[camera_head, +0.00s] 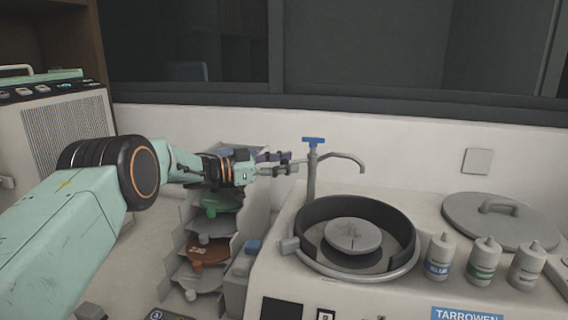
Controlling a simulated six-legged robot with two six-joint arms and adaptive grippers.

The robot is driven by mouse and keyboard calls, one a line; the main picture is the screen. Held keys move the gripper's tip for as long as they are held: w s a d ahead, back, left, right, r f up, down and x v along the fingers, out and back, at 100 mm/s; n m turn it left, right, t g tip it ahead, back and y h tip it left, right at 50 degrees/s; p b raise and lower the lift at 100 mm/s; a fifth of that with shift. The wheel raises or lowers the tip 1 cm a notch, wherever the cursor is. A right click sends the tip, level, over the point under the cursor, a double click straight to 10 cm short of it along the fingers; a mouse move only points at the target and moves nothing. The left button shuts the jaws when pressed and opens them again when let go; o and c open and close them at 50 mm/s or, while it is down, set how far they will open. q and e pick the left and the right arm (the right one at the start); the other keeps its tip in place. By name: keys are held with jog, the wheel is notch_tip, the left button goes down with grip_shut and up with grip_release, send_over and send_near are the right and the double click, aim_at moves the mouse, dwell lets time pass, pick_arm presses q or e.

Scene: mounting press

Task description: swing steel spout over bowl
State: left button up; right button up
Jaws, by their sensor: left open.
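The steel spout (345,157) is a thin curved pipe on top of an upright post (311,178) with a blue handle. It points right, with its tip behind the bowl's rim and not clearly above the bowl's middle. The round bowl (403,222) has a dark rim and a grey disc (352,235) inside. My left gripper (289,163) is open, just left of the post, with its fingertips pointing at it. I cannot tell whether a fingertip touches the post. My right gripper is not in view.
A round lid (512,222) with a handle lies right of the bowl. Several squeeze bottles (483,262) stand in front of it. A rack (176,262) of coloured discs stands left of the machine. A vented unit (62,130) is at the far left. The wall is close behind.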

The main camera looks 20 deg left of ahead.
pick_arm(q)
jog(key=shift+w+d+f, duration=0.1)
jog(key=shift+w, duration=0.05)
jog(key=v, duration=1.2)
jog(key=shift+c, duration=0.5)
